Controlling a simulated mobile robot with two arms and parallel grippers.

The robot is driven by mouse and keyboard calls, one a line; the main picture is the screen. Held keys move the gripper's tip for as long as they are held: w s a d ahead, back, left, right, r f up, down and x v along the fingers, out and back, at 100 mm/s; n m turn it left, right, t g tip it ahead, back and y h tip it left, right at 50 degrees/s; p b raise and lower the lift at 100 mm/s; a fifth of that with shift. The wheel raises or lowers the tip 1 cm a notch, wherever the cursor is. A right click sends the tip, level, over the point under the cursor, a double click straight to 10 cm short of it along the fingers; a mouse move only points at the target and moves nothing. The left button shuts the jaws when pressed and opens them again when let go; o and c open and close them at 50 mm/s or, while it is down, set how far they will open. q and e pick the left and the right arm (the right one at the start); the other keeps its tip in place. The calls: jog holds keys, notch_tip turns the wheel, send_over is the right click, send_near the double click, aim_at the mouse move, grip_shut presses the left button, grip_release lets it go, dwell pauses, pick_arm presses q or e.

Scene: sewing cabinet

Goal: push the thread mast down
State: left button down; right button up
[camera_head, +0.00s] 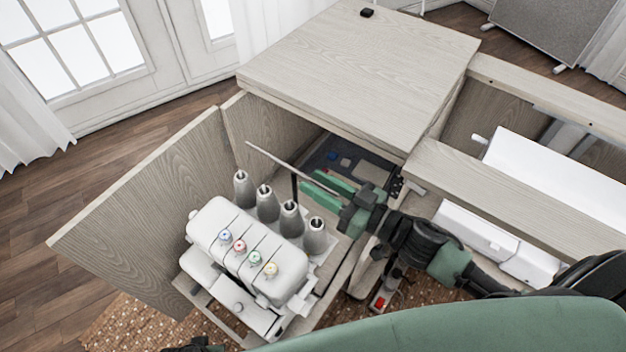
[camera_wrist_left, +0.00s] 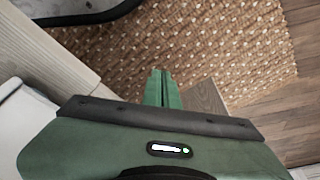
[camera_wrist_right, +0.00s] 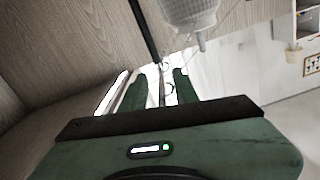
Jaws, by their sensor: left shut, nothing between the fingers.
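The thread mast is a thin dark upright pole (camera_head: 294,186) with a long pale crossbar (camera_head: 275,158) on top, behind the white overlock machine (camera_head: 250,240). The mast is raised above several grey thread cones (camera_head: 266,204). The dark pole also shows in the right wrist view (camera_wrist_right: 144,32). My right gripper (camera_head: 318,189) is at the right end of the crossbar. Its green fingers are apart in the right wrist view (camera_wrist_right: 160,82), with a thin rod visible in the gap; I cannot tell whether they touch it. My left gripper (camera_wrist_left: 162,78) is shut and empty above the woven rug.
The machine stands on a shelf inside the open cabinet, whose door (camera_head: 150,185) stands open at left. The cabinet top (camera_head: 365,60) is behind the mast. A white sewing machine (camera_head: 490,240) is at right. The woven rug (camera_head: 130,325) lies in front.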

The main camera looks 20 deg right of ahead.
pick_arm(q)
jog(key=shift+s+a+f, duration=0.1)
jog(key=shift+s+f, duration=0.3)
jog(key=shift+f, duration=0.15)
pick_arm(e)
jog(key=v, duration=0.6)
pick_arm(q)
jog(key=shift+w+r, duration=0.1)
jog(key=shift+w, duration=0.05)
pick_arm(e)
jog(key=shift+s, duration=0.15)
